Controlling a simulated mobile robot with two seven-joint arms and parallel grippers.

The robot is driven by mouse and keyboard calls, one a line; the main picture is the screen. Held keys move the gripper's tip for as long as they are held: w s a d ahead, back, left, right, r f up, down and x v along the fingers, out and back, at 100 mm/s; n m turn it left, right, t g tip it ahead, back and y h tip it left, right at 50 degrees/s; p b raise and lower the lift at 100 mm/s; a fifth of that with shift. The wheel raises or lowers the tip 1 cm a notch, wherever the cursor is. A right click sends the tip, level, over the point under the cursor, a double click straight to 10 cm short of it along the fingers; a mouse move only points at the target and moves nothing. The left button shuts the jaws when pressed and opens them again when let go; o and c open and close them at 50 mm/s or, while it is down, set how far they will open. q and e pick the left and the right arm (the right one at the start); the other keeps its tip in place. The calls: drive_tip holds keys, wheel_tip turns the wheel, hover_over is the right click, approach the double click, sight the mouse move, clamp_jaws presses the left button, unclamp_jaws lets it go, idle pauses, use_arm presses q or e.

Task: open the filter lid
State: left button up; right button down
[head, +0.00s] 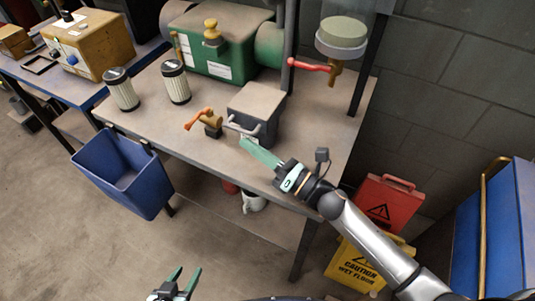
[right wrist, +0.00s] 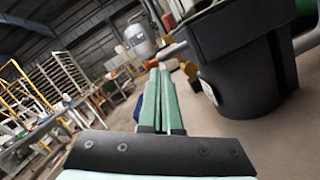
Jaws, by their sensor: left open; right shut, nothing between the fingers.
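The filter housing (head: 256,122) is a dark grey box near the front of the workbench. Its flat brownish lid (head: 257,99) looks closed, and a grey bar handle (head: 242,129) sticks out at its front left. My right gripper (head: 244,145) is shut and empty, its fingertips just in front of and below the handle; I cannot tell whether they touch it. In the right wrist view the shut fingers (right wrist: 160,72) point forward, with the dark housing (right wrist: 243,65) close on their right. My left gripper (head: 184,279) is open and empty, low over the floor, away from the bench.
An orange-handled brass valve (head: 207,121) stands just left of the housing. Two white filter cartridges (head: 175,82) and a green machine (head: 215,50) stand behind. A red-handled tap (head: 318,66) hangs at the right. A blue bin (head: 122,172) hangs at the bench's front left.

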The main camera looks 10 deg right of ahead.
drive_tip(key=shift+w+a+r, duration=0.1)
drive_tip(key=shift+w+a, duration=0.25)
drive_tip(key=shift+a, duration=0.1)
use_arm(q)
drive_tip(key=shift+a, duration=0.15)
drive_tip(key=shift+r, duration=0.15)
